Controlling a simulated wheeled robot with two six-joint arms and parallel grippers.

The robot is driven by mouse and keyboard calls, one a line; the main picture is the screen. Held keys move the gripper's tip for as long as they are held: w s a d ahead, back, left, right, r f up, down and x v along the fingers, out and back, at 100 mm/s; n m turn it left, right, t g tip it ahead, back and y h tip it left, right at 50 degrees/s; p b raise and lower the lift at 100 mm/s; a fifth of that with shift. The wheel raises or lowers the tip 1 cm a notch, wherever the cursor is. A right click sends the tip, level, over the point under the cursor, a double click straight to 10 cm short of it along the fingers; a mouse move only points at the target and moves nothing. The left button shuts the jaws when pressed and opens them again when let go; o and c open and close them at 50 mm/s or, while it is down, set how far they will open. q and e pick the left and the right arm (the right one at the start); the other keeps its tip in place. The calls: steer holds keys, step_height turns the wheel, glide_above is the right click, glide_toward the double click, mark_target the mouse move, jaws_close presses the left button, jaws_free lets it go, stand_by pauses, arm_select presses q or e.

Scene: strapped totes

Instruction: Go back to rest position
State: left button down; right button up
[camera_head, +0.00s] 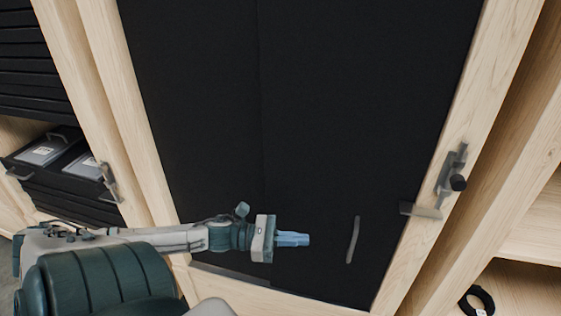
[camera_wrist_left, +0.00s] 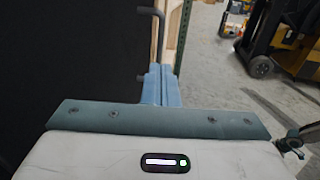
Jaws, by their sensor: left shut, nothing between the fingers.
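My left gripper (camera_head: 308,240) reaches in from the left in the head view, in front of a black panel (camera_head: 320,110) in a pale wooden frame. Its blue fingers are together with nothing between them; they also show in the left wrist view (camera_wrist_left: 161,85). A slim grey handle (camera_head: 353,240) on the panel is a short way right of the fingertips, apart from them in the head view. My right gripper is not in either view.
A dark latch (camera_head: 453,172) sits on the wooden frame (camera_head: 425,225) at the right. Black totes (camera_head: 75,160) with grey handles are on the left shelf. A black ring (camera_head: 477,301) lies at the lower right. Yellow forklifts (camera_wrist_left: 265,40) stand on the open grey floor in the wrist view.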

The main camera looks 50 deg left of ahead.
arm_select(q)
steer(key=p+v, duration=0.2)
steer(key=v, duration=0.2)
steer(key=shift+r, duration=0.1)
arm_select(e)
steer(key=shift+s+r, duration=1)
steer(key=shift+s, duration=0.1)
